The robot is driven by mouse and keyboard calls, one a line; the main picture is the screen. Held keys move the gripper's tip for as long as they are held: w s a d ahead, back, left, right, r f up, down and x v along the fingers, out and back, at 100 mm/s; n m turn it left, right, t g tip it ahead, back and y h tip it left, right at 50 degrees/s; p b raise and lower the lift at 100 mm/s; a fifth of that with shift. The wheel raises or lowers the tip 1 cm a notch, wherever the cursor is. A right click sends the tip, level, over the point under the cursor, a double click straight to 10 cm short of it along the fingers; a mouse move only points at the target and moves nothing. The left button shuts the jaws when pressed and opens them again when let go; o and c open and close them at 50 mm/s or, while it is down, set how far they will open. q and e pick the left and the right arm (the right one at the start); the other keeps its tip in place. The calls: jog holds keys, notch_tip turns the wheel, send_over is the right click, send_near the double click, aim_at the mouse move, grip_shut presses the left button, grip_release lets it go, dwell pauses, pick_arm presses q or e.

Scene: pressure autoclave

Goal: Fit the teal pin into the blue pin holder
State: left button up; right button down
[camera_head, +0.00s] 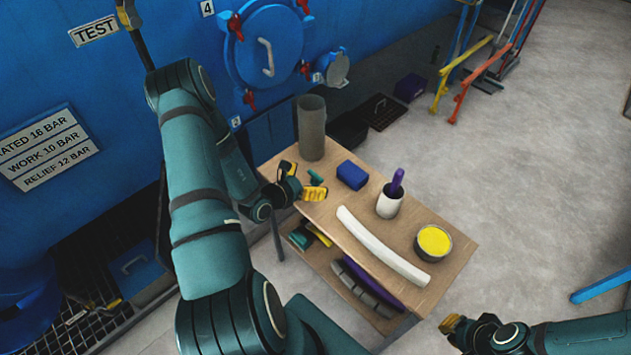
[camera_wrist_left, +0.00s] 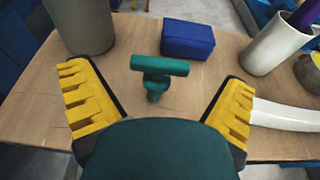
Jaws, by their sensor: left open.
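The teal pin (camera_head: 316,177) is a T-shaped piece with a crossbar on a short stem, standing on the wooden table top. In the left wrist view the pin (camera_wrist_left: 160,67) lies between and just ahead of the fingers. The blue pin holder (camera_head: 352,174) is a small block right of the pin; in the left wrist view the holder (camera_wrist_left: 188,38) sits just behind it. Its hole cannot be made out. My left gripper (camera_head: 303,181) is open, with yellow-padded fingers either side of the pin, not visibly touching it. My right gripper (camera_head: 452,324) hangs past the table's front right, its opening unclear.
A tall grey cylinder (camera_head: 311,128) stands at the table's back left. A white cup (camera_head: 390,205) with a purple piece, a long white curved strip (camera_head: 380,246) and a yellow-filled tin (camera_head: 433,242) lie right. A lower shelf holds more items.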

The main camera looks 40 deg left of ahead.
pick_arm(q)
jog(key=x, duration=0.2)
jog(key=shift+w+f, duration=0.1)
jog(key=shift+w, duration=0.15)
jog(key=c, duration=1.3)
jog(key=shift+c, duration=0.2)
